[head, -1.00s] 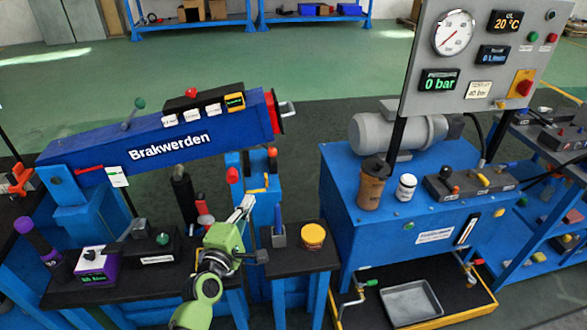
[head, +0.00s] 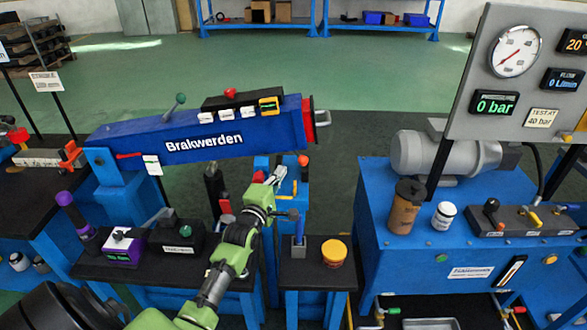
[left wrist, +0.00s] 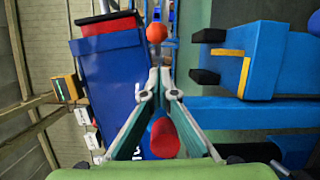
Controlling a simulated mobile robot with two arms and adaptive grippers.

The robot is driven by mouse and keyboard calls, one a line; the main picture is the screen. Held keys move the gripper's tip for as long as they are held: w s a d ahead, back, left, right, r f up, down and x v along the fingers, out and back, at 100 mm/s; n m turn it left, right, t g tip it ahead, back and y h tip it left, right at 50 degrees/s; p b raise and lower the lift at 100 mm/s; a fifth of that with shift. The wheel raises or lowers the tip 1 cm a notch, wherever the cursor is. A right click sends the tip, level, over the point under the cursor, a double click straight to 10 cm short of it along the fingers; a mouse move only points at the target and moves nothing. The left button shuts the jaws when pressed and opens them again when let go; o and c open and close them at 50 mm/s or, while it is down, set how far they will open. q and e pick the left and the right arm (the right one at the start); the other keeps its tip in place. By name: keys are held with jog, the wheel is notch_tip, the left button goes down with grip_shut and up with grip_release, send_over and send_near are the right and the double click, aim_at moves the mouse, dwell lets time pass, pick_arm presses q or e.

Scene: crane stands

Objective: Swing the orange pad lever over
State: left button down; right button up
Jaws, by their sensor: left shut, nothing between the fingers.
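The orange ball knob (head: 303,160) tops a short lever at the blue stand below the right end of the Brakwerden beam. In the left wrist view the orange ball (left wrist: 157,33) lies just beyond my fingertips. My left gripper (head: 280,171) is shut and empty, just left of and slightly below the orange knob in the head view. Its closed fingertips (left wrist: 166,72) seem apart from the ball. A red knob (head: 258,177) is beside the gripper; it also shows between the finger bases in the wrist view (left wrist: 164,138). My right gripper is out of view.
The blue Brakwerden beam (head: 205,133) runs close behind the gripper. A small black-topped table with a yellow tub (head: 334,253) and a blue-handled tool (head: 299,226) stands right of my forearm. The blue pump unit (head: 430,270) is further right.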

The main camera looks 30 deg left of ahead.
aim_at(300, 163)
pick_arm(q)
jog(key=shift+w+d+r+p, duration=0.1)
jog(key=shift+w+d, duration=0.25)
jog(key=shift+w, duration=0.3)
jog(key=shift+w+d+p, duration=0.1)
jog(key=shift+w+d, duration=0.2)
jog(key=shift+w, duration=0.3)
jog(key=shift+w+d+r+p, duration=0.1)
jog(key=shift+w+d, duration=0.25)
jog(key=shift+w, duration=0.3)
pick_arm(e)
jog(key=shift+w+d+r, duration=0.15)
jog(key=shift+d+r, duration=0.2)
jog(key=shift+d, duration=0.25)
pick_arm(q)
jog(key=shift+w+d+r, duration=0.1)
jog(key=shift+w+d, duration=0.45)
jog(key=shift+w, duration=0.1)
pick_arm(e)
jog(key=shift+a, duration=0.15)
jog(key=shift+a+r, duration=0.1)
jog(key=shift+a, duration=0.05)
